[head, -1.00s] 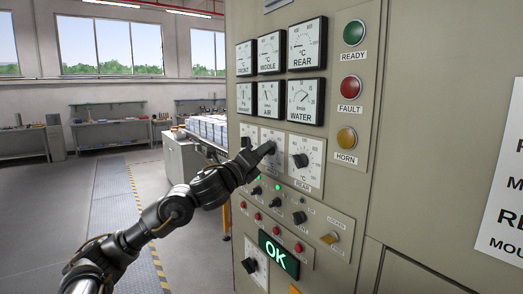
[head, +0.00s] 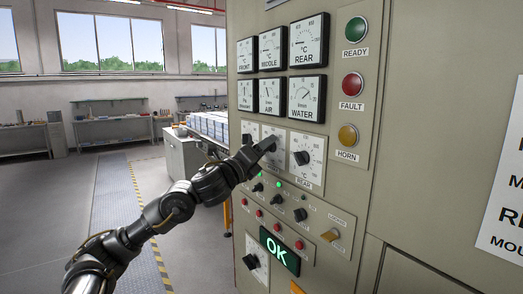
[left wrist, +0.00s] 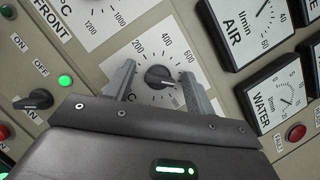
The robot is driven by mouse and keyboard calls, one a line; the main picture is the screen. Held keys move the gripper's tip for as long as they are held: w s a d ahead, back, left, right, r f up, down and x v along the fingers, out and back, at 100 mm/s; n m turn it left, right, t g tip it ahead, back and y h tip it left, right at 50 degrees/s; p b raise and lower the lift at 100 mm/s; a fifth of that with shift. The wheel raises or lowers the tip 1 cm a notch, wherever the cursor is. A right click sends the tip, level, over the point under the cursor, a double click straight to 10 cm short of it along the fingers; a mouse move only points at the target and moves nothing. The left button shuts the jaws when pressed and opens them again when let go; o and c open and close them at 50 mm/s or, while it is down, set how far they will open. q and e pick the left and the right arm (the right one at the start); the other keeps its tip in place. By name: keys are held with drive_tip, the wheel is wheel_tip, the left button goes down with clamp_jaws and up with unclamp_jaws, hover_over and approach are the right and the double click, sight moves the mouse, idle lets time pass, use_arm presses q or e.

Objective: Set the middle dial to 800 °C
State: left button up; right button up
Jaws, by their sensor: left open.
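The middle dial (head: 273,132) is a white plate on the control panel, between the front and rear dials. Its black knob (left wrist: 160,77) shows in the left wrist view, with scale numbers 200, 400 and 600 readable around it. The knob's bar lies roughly level in that view; its exact reading is unclear. My left gripper (left wrist: 158,70) is open, one finger on each side of the knob, with gaps visible. The right finger hides part of the scale beyond 600. In the head view my left gripper (head: 268,146) covers the knob. My right gripper is not in view.
The rear dial (head: 301,158) is close on the right, and the front dial sits on the left. Small switches (head: 278,199) and red buttons are below. Gauges (head: 306,99) are above. The floor left of the panel is open.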

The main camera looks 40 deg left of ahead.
use_arm(q)
drive_tip(key=b+v, duration=0.9)
drive_tip(key=v, duration=0.2)
drive_tip(key=shift+b, duration=0.4)
drive_tip(key=shift+w, duration=0.1)
